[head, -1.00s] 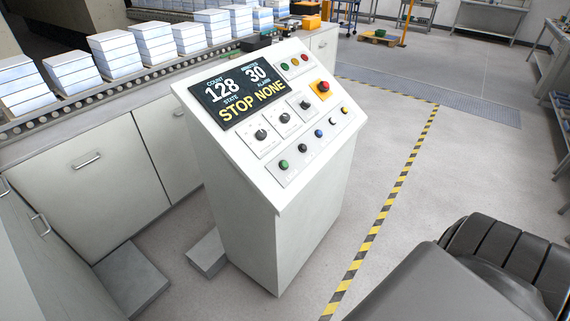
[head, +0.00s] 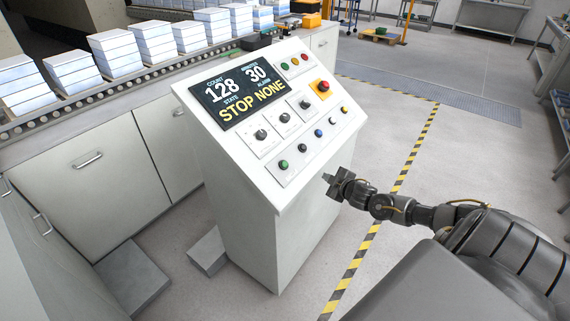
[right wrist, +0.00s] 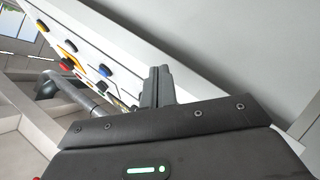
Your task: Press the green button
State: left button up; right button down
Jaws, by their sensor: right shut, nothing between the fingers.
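The green button (head: 284,164) is a small round cap at the left end of the bottom row on the sloped white control panel (head: 262,178). My right gripper (head: 326,178) is shut and empty, to the right of the green button and just off the panel's lower right edge. In the right wrist view its closed fingers (right wrist: 158,80) point toward the panel, with a blue button (right wrist: 105,70) to their left. I cannot make out the green button in that view. My left gripper is not in view.
The panel also has a display (head: 238,98), rotary knobs, a red emergency stop (head: 323,87) on yellow and several other buttons. A conveyor with stacked white blocks (head: 115,52) runs behind. The floor right of the console is open, crossed by a striped line (head: 405,165).

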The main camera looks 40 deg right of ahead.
aim_at(284, 164)
jog(key=a+r+t+y, duration=0.1)
jog(key=a+r+y, duration=0.1)
jog(key=a+r, duration=0.3)
jog(key=w+a+r+t+y, duration=0.1)
jog(key=a+r, duration=0.4)
jog(key=r, duration=0.7)
jog(key=shift+a+t+y, duration=0.2)
jog(key=shift+t+y, duration=0.2)
jog(key=shift+w+a+f+b, duration=0.25)
jog(key=shift+w+f+b, duration=0.6)
jog(key=shift+f+b, duration=0.35)
jog(key=shift+w+a+f+b, duration=0.25)
jog(key=shift+w+f+b, duration=0.55)
jog(key=shift+f+b, duration=0.35)
jog(key=shift+w+a+f+b, duration=0.25)
jog(key=shift+w+f+b, duration=0.6)
jog(key=shift+f+b, duration=0.3)
jog(key=shift+f, duration=0.15)
jog(key=shift+w+a+f, duration=0.1)
jog(key=shift+w+f, duration=0.15)
jog(key=shift+f, duration=0.05)
